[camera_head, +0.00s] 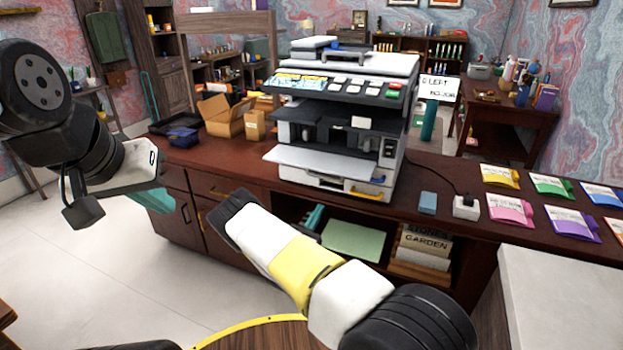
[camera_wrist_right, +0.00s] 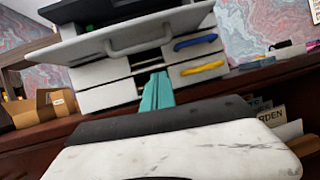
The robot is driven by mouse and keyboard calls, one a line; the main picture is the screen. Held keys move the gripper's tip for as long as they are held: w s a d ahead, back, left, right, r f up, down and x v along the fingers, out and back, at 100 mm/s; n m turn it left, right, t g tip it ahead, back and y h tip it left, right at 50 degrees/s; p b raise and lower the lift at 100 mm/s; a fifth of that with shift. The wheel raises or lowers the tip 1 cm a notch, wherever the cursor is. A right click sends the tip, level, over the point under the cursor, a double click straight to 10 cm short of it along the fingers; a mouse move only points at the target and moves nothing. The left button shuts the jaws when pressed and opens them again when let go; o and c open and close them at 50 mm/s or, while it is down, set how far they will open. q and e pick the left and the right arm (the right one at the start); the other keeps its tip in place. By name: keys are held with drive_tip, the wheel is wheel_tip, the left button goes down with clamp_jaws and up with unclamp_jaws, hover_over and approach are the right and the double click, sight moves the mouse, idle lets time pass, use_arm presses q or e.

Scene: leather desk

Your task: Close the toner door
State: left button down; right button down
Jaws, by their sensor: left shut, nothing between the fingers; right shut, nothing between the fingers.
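The toner door (camera_head: 325,160) is a white panel on the front of the printer (camera_head: 345,75). It is folded down flat and sticks out, with the dark inside open above it. In the right wrist view the door (camera_wrist_right: 85,47) shows from below, with a grey handle. My right gripper (camera_wrist_right: 155,90) is shut and empty, its teal fingers below the door and apart from it. In the head view my right forearm hides most of that hand. My left gripper (camera_head: 152,199) is shut and empty, left of the desk and far from the door.
Below the door are a blue handle (camera_wrist_right: 196,41) and a yellow handle (camera_wrist_right: 203,68). Cardboard boxes (camera_head: 222,116) stand left of the printer. Right of it are a blue block (camera_head: 428,203), a white block (camera_head: 466,207) with a cable, and several coloured packets. An open shelf holds books (camera_head: 425,250).

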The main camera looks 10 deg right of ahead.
sight(319, 167)
drive_tip(key=w+d+r+n+t+y, duration=0.2)
drive_tip(key=w+r, duration=0.3)
drive_tip(key=w, duration=0.2)
drive_tip(key=shift+w+d+r+n, duration=0.15)
drive_tip(key=shift+d+n, duration=0.1)
drive_tip(key=shift+n, duration=0.05)
idle(0.3)
drive_tip(key=shift+a+r, duration=0.1)
